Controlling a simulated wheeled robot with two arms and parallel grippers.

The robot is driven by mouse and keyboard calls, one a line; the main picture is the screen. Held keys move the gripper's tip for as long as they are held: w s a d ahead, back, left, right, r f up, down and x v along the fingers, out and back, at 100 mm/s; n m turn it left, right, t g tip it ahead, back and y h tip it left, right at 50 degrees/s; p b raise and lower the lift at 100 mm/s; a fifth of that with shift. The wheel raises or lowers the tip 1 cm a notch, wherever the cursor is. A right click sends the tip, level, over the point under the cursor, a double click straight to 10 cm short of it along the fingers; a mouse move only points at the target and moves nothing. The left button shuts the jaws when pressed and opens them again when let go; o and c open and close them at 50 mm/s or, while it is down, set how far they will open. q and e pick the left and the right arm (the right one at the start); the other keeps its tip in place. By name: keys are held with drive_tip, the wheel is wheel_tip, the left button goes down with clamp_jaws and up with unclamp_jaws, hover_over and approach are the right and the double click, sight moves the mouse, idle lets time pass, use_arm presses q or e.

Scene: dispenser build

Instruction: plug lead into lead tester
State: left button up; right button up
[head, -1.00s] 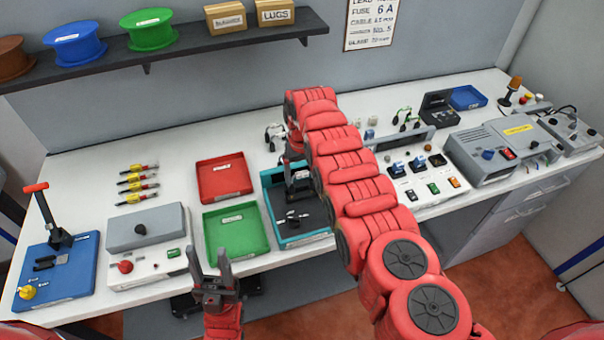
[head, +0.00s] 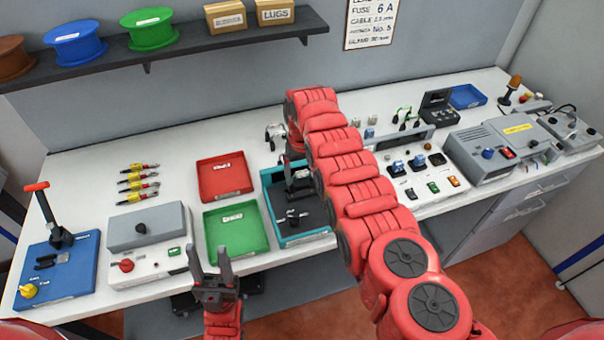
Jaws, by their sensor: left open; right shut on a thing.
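My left gripper (head: 209,262) is open and empty in front of the table's front edge, below the green tray. My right arm reaches across the middle, and its gripper (head: 295,182) points down over the teal-edged tray (head: 305,239). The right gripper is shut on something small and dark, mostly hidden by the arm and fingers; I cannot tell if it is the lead. A black fitting (head: 292,217) lies in that tray. No label I can read marks the lead tester; a grey instrument (head: 487,160) with a red switch and a white socket panel (head: 425,183) stand at the right.
A red tray (head: 224,178) and a green tray (head: 236,230) lie left of the teal tray. A grey-lidded box (head: 146,228), a blue press (head: 58,268) and several yellow-red tools (head: 138,177) stand further left. My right arm hides part of the table's middle.

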drive_tip(key=shift+f+b, duration=0.95)
drive_tip(key=shift+b, duration=0.05)
idle(1.7)
drive_tip(key=o, duration=1.2)
drive_tip(key=shift+c, duration=0.2)
drive_tip(key=shift+r+p, duration=0.85)
drive_tip(key=shift+r, duration=0.45)
drive_tip(key=shift+r+p, duration=0.35)
drive_tip(key=shift+r, duration=1.9)
